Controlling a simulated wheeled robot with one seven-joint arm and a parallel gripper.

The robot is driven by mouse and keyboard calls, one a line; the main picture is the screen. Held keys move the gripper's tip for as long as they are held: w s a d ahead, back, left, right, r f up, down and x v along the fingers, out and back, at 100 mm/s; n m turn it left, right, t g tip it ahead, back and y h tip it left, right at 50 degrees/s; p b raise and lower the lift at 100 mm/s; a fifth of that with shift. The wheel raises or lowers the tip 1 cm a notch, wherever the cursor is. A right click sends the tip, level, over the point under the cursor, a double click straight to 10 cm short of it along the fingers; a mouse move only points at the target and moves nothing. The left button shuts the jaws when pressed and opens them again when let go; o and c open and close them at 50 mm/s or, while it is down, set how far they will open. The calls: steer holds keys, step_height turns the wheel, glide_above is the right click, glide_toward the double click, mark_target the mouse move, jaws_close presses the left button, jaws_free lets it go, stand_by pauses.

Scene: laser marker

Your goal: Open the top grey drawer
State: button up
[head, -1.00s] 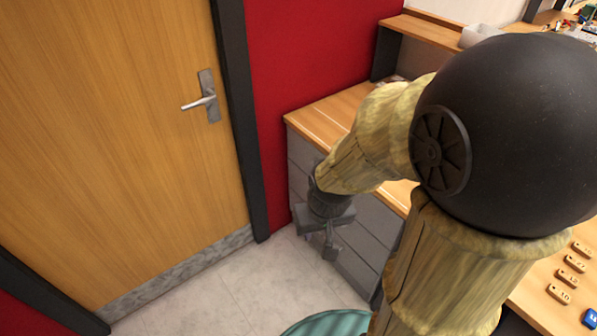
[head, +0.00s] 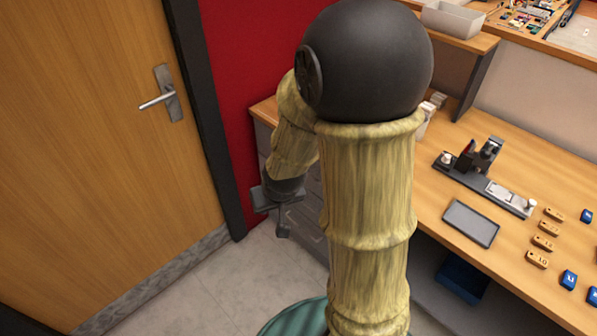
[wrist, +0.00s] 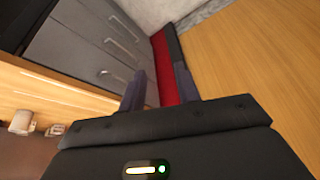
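The grey drawer unit shows in the wrist view, turned on its side, with several thin bar handles. The top grey drawer (wrist: 72,58), the one closest to the wooden desktop, looks closed, and its handle (wrist: 113,79) lies just left of my gripper's left finger. My gripper (wrist: 160,72) is open, with two dark fingers apart and nothing between them. In the head view my gripper (head: 274,208) hangs in front of the drawer unit (head: 312,212). My arm hides much of the drawer fronts there. No contact with the handle shows.
A wooden door (head: 110,130) with a lever handle and a red wall (head: 235,75) stand left of the drawers. The desktop (head: 470,175) carries a black device (head: 485,175), a grey tray (head: 470,223) and numbered blocks. A green round surface (head: 295,318) is low in front.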

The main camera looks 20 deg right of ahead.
steer(key=w+d+f+m+t+y+b, duration=0.2)
steer(key=w+f+m+t+b, duration=0.7)
steer(key=w+f, duration=0.9)
steer(key=s+d+f+m+t+h+b, duration=0.2)
steer(key=d+f+m+t+h+b, duration=0.2)
steer(key=d+f+m+h+b, duration=0.3)
steer(key=d+f+m+h, duration=0.2)
steer(key=d+m+h, duration=0.1)
steer(key=d+m, duration=0.1)
steer(key=shift+s+d+m, duration=0.2)
steer(key=shift+d+m, duration=0.15)
steer(key=shift+m, duration=0.05)
steer(key=shift+f, duration=0.1)
steer(key=x, duration=1.7)
steer(key=shift+w+d+r, duration=0.1)
steer(key=shift+w+r, duration=0.1)
